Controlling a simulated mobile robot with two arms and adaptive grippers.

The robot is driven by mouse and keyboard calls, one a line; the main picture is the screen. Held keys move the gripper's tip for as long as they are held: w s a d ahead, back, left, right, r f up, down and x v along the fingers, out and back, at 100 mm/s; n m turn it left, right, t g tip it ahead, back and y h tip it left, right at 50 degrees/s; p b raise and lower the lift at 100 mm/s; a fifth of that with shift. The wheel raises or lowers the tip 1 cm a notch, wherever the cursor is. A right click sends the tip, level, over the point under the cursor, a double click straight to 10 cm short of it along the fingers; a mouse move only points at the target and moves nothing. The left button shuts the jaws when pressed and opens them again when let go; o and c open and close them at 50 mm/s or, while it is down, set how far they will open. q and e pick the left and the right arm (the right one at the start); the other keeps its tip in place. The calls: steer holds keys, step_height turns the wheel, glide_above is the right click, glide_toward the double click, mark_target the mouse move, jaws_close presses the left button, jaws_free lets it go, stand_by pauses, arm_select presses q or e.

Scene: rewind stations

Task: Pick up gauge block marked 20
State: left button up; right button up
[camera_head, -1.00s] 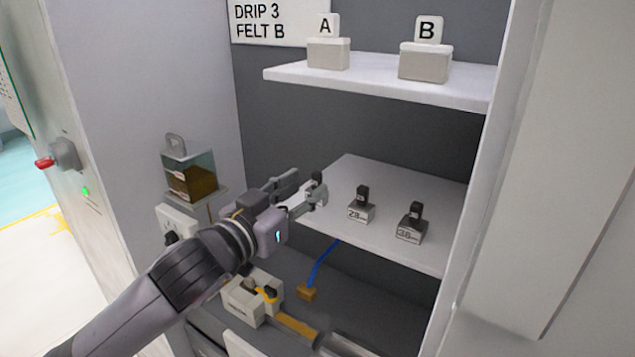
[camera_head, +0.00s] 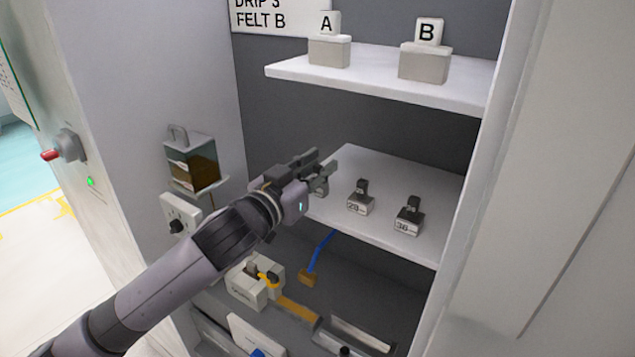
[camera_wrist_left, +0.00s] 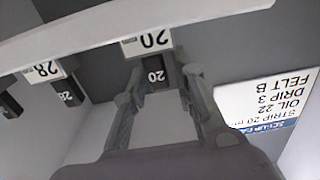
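The gauge block marked 20 (camera_wrist_left: 147,43) shows upside down in the left wrist view, with its dark grip (camera_wrist_left: 157,78) also marked 20. In the head view it is hidden behind my left gripper (camera_head: 318,168), which is at the left part of the lower shelf. My left gripper (camera_wrist_left: 162,82) is open, with its fingers on either side of the dark grip. Gaps show between grip and fingers, so it looks untouched. Blocks marked 28 (camera_head: 360,201) and 36 (camera_head: 408,218) stand to the right on the shelf. My right gripper is not in view.
The white lower shelf (camera_head: 390,170) has free room behind the blocks. An upper shelf (camera_head: 375,84) holds boxes A (camera_head: 329,51) and B (camera_head: 424,66). An oil container (camera_head: 193,165) is on the left wall. A cabinet edge (camera_head: 480,130) bounds the right.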

arm_select(q)
jaws_close()
steer(key=shift+r, duration=0.1)
stand_by(0.3)
